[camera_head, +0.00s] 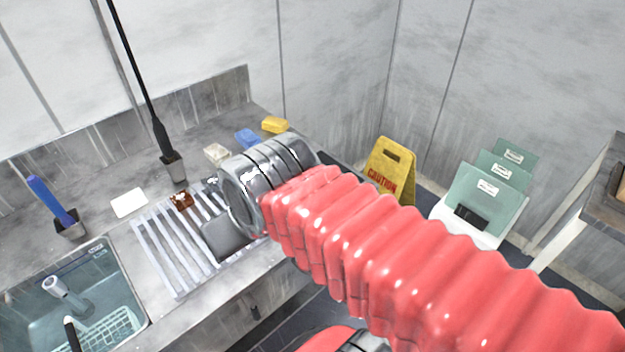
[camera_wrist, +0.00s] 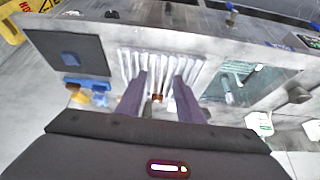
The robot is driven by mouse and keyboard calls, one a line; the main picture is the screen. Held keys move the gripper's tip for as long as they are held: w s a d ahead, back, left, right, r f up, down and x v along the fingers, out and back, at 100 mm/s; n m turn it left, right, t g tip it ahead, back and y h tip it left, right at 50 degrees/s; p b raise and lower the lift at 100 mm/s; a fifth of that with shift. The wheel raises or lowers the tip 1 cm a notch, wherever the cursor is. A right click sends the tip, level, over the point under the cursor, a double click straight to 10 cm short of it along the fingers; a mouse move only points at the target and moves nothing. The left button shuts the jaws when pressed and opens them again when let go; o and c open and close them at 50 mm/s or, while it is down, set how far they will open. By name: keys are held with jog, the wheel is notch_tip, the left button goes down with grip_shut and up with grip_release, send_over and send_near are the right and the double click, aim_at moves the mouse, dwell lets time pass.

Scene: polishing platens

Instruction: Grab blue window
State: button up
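No thing I can surely call a blue window shows. A small blue block (camera_head: 247,139) lies on the counter's back right in the head view, beside a yellow one. In the wrist view, a blue square piece (camera_wrist: 70,59) sits on a dark panel at the left, and more blue pieces (camera_wrist: 98,86) lie below it. My gripper (camera_wrist: 160,76) is open and empty, its two fingers apart over the slatted rack (camera_wrist: 192,68). A small amber piece (camera_wrist: 157,98) shows between the fingers, on the counter side. In the head view my arm hides the fingers.
A sink (camera_head: 105,262) is at the left, beside a blue-handled tool (camera_head: 52,205) in a holder. A black rod stands in a block (camera_head: 174,168). A yellow caution sign (camera_head: 391,170) and green-lidded bins (camera_head: 485,195) stand on the floor to the right.

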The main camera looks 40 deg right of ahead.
jog(key=o, duration=0.3)
jog(key=shift+f+m, duration=0.25)
jog(key=shift+m, duration=0.05)
jog(key=shift+o, duration=0.8)
jog(key=shift+w+f+m+g, duration=0.1)
jog(key=shift+f+m+g, duration=0.2)
jog(key=shift+f, duration=0.1)
jog(key=shift+o, duration=1)
notch_tip(320, 180, down, 5)
jog(key=w+d+m+g+y, duration=0.1)
jog(key=w+d+m+y, duration=0.1)
jog(key=m, duration=0.6)
jog(key=shift+f+m+y, duration=0.15)
jog(key=shift+m+y, duration=0.15)
jog(key=shift+y, duration=0.5)
jog(key=w+d+f+m+t+y, duration=0.1)
jog(key=w+d+f+m+t, duration=0.15)
jog(key=d+m, duration=0.65)
jog(key=w+d+f+m+t, duration=0.2)
jog(key=w+d+m+t, duration=0.15)
jog(key=d+m, duration=0.55)
jog(key=s+d+f+m+t+h, duration=0.2)
jog(key=d+m, duration=0.6)
jog(key=d, duration=0.4)
jog(key=shift+s+f+t+h, duration=0.15)
jog(key=shift+s+t+h, duration=0.65)
jog(key=shift+s+h, duration=0.25)
jog(key=shift+w, duration=0.15)
jog(key=shift+x, duration=4.3)
